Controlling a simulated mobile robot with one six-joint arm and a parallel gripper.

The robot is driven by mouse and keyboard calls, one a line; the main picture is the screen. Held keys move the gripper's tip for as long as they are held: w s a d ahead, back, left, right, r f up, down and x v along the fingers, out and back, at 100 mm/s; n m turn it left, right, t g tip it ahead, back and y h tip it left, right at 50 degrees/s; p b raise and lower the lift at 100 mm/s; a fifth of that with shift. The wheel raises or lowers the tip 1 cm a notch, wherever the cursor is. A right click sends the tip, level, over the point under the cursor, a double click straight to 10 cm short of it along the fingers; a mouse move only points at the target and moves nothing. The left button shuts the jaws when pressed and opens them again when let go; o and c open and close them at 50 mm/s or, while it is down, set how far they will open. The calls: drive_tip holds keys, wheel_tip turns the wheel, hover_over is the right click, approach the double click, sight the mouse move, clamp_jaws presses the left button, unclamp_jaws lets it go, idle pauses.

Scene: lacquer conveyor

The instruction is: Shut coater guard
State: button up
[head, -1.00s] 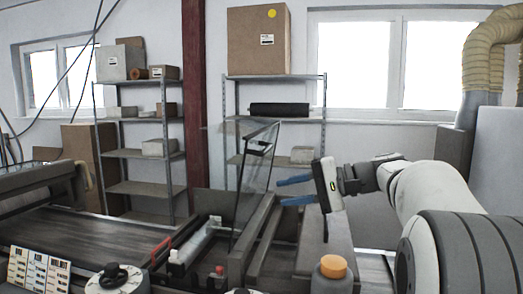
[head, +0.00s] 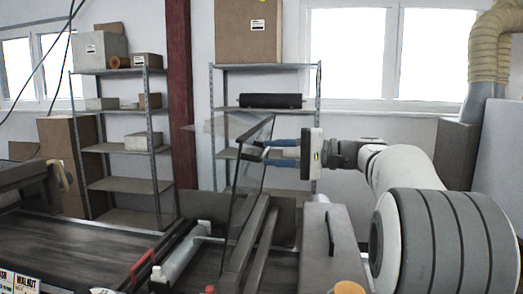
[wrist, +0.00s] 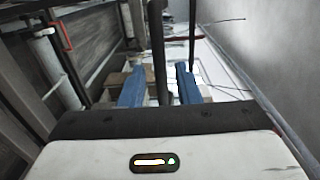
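The coater guard (head: 238,185) is a clear panel with a dark frame, standing raised and tilted over the coater. A dark handle bar (head: 252,152) is on its upper part, facing my gripper. My gripper (head: 262,152) is at the height of this handle, with its blue fingers pointing left at it. In the wrist view my gripper (wrist: 160,80) has its two blue fingers apart, and a dark bar (wrist: 157,50) runs in the gap between them. I see no clear contact of the fingers with the bar.
The coater bed with a pale roller (head: 185,252) and a red handle (head: 143,266) lies below left. A conveyor (head: 60,250) runs left. A grey housing (head: 318,240) stands below my gripper. An orange-capped bottle (head: 349,287) is at the front. Shelves (head: 265,67) stand behind.

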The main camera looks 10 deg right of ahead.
sight(240, 175)
drive_tip(key=shift+x, duration=1.4)
drive_tip(key=shift+c, duration=0.4)
clamp_jaws()
